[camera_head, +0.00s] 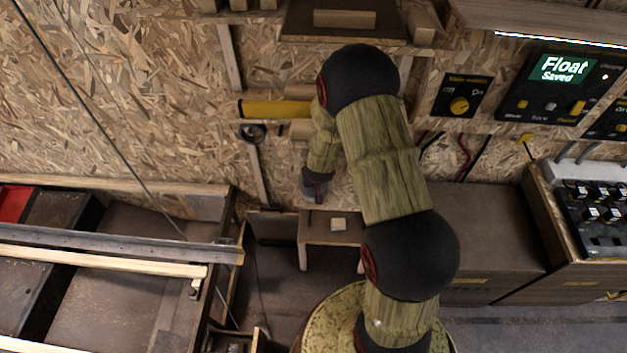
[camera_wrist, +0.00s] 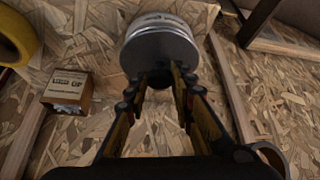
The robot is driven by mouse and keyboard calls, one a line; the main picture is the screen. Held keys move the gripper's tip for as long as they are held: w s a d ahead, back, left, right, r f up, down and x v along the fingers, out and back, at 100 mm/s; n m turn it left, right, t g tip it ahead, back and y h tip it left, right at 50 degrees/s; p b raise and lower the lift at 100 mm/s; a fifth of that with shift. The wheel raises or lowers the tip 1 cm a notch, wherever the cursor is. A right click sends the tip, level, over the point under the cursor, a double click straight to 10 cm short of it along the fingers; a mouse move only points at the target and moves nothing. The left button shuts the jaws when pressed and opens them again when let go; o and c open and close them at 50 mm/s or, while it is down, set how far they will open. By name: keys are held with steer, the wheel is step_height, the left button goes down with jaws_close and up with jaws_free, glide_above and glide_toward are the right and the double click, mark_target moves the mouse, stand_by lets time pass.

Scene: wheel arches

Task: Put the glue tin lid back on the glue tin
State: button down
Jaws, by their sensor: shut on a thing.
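In the wrist view, my gripper (camera_wrist: 161,80) is closed at the near edge of a round, flat grey disc, which looks like the glue tin lid (camera_wrist: 158,52). A dark knob-like part shows between the fingertips. The pale, silvery glue tin (camera_wrist: 160,20) shows just beyond the lid, with part of a label visible. The lid overlaps the tin in this view and hides much of it. I cannot tell whether they touch or how the lid sits. In the head view, my arm hides most of the gripper.
A small labelled cardboard box (camera_wrist: 68,90) and a yellow roll (camera_wrist: 14,40) are to the left in the wrist view. Wooden strips (camera_wrist: 232,85) edge the chipboard on the right. In the head view, a small wooden stand (camera_head: 318,230) bears a pale block (camera_head: 338,224).

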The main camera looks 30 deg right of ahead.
steer(key=shift+f, duration=0.35)
steer(key=shift+f+b, duration=0.1)
steer(key=shift+b, duration=0.25)
steer(key=c, duration=1.5)
jaws_free()
steer(key=shift+c, duration=0.2)
